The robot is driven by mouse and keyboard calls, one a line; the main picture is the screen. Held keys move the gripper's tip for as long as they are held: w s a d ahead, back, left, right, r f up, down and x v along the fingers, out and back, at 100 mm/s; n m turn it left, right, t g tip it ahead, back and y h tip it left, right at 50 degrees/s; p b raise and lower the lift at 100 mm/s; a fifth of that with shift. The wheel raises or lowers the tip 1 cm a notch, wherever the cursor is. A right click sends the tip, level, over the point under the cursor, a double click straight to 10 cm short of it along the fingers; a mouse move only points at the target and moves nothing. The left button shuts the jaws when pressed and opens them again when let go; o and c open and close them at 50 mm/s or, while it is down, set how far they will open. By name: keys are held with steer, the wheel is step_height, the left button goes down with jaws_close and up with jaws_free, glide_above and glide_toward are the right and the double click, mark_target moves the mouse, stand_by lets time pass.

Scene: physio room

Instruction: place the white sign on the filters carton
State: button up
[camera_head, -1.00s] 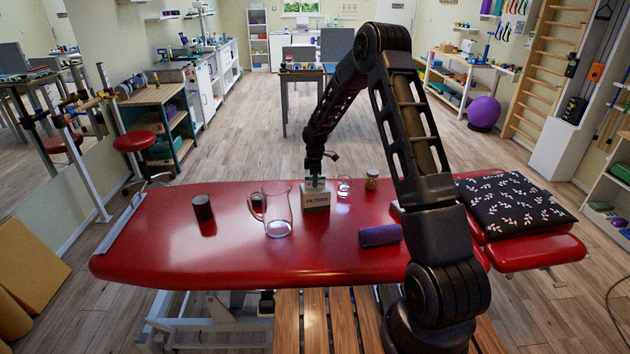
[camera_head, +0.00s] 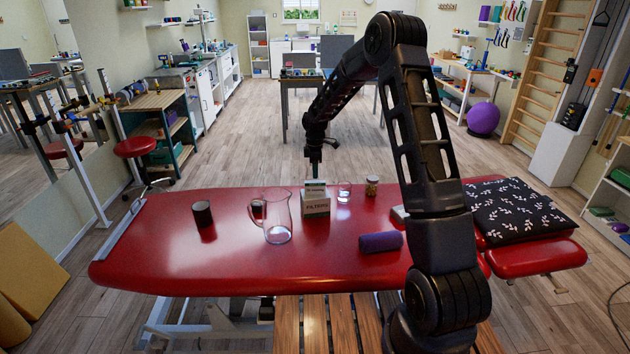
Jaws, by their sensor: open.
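The white sign (camera_head: 315,188) is a small pale panel with a green strip. It stands upright on top of the carton, touching it as far as I can see. My gripper (camera_head: 315,172) is above and behind the sign, apart from it. It is open and empty; its fingertips are small and partly hidden at this distance.
On the red table (camera_head: 160,245) are a glass pitcher (camera_head: 277,222), a dark cylinder (camera_head: 202,213), a dark cup (camera_head: 257,208), a clear glass (camera_head: 344,192), a small jar (camera_head: 372,186), a purple roll (camera_head: 381,242) and a patterned pillow (camera_head: 515,210). The table's left part is clear.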

steer(key=shift+r, duration=2.1)
step_height(320, 180, up, 12)
steer(key=m+t, duration=0.1)
steer(key=m, duration=0.3)
glide_above(315, 182)
steer(key=s+d, duration=0.7)
steer(key=s+d+r+m+t, duration=0.1)
steer(key=s+d+r+m, duration=0.1)
steer(key=s+d+r, duration=0.3)
steer(key=s+d+r+m, duration=0.2)
steer(key=s+r, duration=0.3)
steer(key=s, duration=0.2)
steer(key=s+d+m+t, duration=0.1)
steer(key=s+d+m, duration=0.2)
steer(key=s, duration=0.5)
steer(key=s+d+r+m, duration=0.1)
steer(key=s+d+m, duration=0.1)
steer(key=s, duration=0.7)
steer(key=s+d+r+m+t, duration=0.1)
steer(key=s+d+m, duration=0.2)
steer(key=s, duration=0.6)
steer(key=shift+s+d+m+t, duration=0.2)
steer(key=shift+d+m+t, duration=0.1)
steer(key=shift+m, duration=0.7)
